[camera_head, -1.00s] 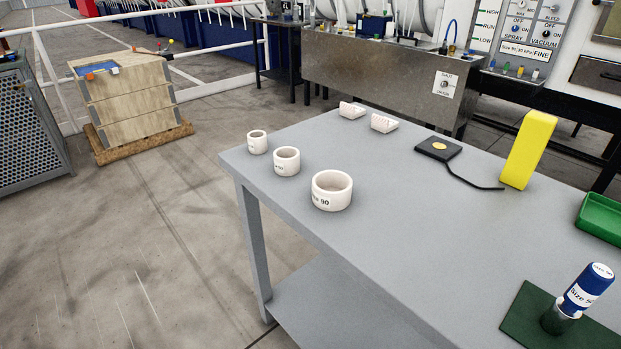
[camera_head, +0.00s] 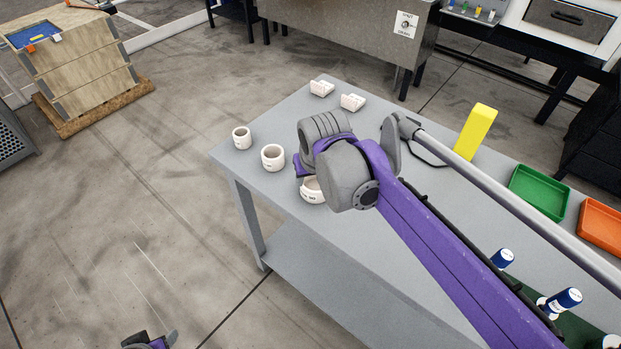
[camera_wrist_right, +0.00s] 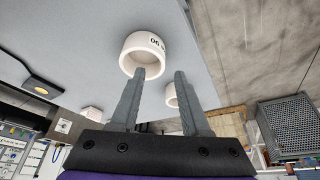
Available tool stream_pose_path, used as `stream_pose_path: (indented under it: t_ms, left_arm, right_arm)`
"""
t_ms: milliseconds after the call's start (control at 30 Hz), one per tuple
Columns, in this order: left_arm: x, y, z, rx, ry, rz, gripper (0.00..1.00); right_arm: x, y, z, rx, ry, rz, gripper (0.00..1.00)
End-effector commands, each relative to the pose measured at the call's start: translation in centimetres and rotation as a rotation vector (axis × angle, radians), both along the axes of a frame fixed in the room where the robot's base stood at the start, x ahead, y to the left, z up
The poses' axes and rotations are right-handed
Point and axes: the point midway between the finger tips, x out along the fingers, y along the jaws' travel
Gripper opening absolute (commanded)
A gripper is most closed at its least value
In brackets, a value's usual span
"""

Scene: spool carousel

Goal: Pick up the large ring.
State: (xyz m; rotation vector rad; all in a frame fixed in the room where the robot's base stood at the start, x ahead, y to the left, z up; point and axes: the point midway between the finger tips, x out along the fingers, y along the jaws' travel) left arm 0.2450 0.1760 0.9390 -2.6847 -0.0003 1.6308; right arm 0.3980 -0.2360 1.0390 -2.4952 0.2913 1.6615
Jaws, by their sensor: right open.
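The large white ring (camera_head: 312,190) stands on the grey table, partly hidden by my right arm in the head view. My right gripper (camera_wrist_right: 163,82) is open and empty. Its left finger in that view overlaps the ring's rim; whether they touch I cannot tell. In the head view its fingers are hidden behind the wrist. The middle-sized ring (camera_head: 273,157) and the small ring (camera_head: 241,138) stand in a row to the left. My left gripper (camera_head: 150,341) shows only partly at the bottom edge.
Two white pieces (camera_head: 321,88) lie at the table's back edge. A yellow block (camera_head: 476,131), a green tray (camera_head: 514,189), an orange tray (camera_head: 590,236) and several blue-capped items (camera_head: 564,299) are on the right. The table's left edge is near the rings.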

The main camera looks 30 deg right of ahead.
Motion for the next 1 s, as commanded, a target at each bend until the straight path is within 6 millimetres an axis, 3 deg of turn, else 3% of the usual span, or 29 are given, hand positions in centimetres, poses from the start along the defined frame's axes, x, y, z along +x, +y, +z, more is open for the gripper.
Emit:
stream_pose_path:
  t_ms: [300,567,800,1000]
  left_arm:
    - [-0.2,0.0,-0.6,0.0,0.004,0.0,0.5]
    - [-0.2,0.0,-0.6,0.0,0.004,0.0,0.5]
    - [-0.2,0.0,-0.7,0.0,0.005,0.0,0.5]
    - [-0.2,0.0,-0.8,0.0,0.005,0.0,0.5]
  right_arm:
    - [2.0,-0.5,-4.1,0.0,0.002,-0.004,0.46]
    - [3.1,-0.6,-5.9,0.0,0.001,-0.003,0.46]
    - [4.9,-0.7,-8.8,0.0,0.001,-0.003,0.46]
    - [5.2,-0.7,-9.5,0.0,0.001,-0.003,0.46]
